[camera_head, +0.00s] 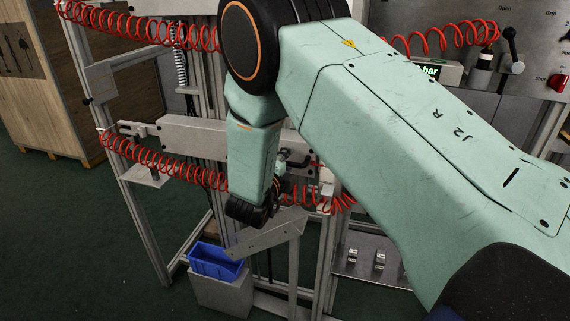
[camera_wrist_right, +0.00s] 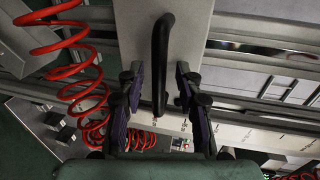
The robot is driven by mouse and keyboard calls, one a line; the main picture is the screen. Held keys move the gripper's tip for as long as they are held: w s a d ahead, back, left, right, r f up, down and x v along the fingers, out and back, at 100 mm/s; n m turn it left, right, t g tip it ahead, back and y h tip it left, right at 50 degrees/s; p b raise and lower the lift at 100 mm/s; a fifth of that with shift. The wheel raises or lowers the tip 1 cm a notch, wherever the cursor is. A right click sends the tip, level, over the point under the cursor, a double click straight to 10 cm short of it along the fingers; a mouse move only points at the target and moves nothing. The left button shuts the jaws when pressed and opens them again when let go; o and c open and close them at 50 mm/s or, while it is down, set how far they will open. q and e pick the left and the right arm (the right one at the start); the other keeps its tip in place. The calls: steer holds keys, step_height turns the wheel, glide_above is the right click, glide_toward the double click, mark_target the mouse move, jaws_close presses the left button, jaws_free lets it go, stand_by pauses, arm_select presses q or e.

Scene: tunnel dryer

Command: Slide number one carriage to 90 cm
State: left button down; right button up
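In the right wrist view a black bar handle (camera_wrist_right: 161,62) stands on a light grey carriage plate (camera_wrist_right: 194,42). No number is readable on the plate. My right gripper (camera_wrist_right: 160,72) is open, with one finger on each side of the handle and a visible gap on both sides. A pale beam (camera_wrist_right: 235,132) with small marks crosses below the plate; the marks are too small to read. In the head view my right arm hides much of the rails, and my right gripper (camera_head: 282,182) shows only partly beside the arm's wrist. My left gripper is not in view.
Red coiled hoses (camera_head: 150,165) hang along the frame; one (camera_wrist_right: 75,65) runs left of the handle. A blue bin (camera_head: 215,261) sits on a grey box at the lower left. A wooden crate (camera_head: 60,105) stands at far left. A control panel (camera_head: 530,60) is upper right.

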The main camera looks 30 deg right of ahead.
step_height(320, 180, up, 10)
steer(key=shift+f, duration=0.2)
steer(key=shift+r, duration=0.15)
steer(key=shift+w, duration=0.15)
